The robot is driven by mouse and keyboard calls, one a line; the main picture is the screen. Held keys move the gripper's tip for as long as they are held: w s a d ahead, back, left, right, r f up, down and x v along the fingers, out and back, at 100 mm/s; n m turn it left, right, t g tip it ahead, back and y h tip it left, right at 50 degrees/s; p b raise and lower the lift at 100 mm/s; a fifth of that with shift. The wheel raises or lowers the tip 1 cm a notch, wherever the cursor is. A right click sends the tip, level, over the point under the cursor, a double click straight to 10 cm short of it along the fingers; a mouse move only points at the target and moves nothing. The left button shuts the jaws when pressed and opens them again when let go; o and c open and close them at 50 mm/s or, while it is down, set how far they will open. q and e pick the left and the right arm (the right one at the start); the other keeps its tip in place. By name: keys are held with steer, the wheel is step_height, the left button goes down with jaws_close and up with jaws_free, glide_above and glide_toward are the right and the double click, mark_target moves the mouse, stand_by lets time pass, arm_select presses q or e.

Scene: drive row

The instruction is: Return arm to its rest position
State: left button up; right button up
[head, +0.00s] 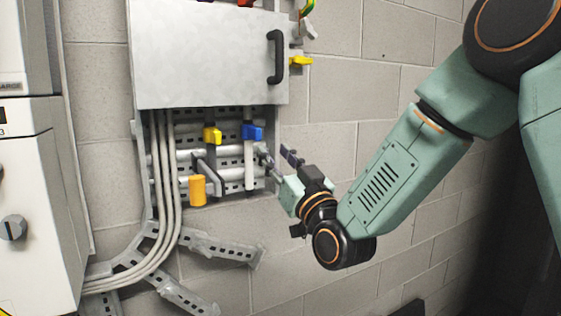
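My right arm (385,185) comes in from the right, bent at the elbow, with its forearm sloping down to the left. My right gripper (277,158) points up and left, close to the right side of the pipe panel below the cabinet. Its fingers look thin and dark and seem spread apart, with nothing visible between them. It is to the right of the blue-handled valve (251,132), and I cannot tell whether it touches the panel. My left gripper is not in view.
A grey cabinet (200,55) with a black handle (276,57) hangs above the panel. Yellow valve handles (212,136) and an orange cylinder (197,190) sit among the pipes. A white machine cabinet (35,200) stands at left. Bare block wall lies below the arm.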

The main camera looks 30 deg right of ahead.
steer(key=shift+v, duration=0.75)
steer(key=s+a+f+m+g+b, duration=0.1)
steer(key=s+f+g+b, duration=0.2)
steer(key=f, duration=0.9)
steer(key=s+a+f+g+b, duration=0.15)
steer(key=f+g, duration=0.35)
steer(key=f, duration=0.8)
steer(key=s+a+f+m+g+b, duration=0.1)
steer(key=s+f+g, duration=0.25)
steer(key=f, duration=0.85)
steer(key=s+a+f+n+g+b, duration=0.1)
steer(key=s+f+g+b, duration=0.8)
steer(key=s+f, duration=2.1)
steer(key=shift+s+a+f+g+h+b, duration=0.2)
steer(key=shift+f+g+h+b, duration=0.15)
steer(key=shift+g, duration=0.7)
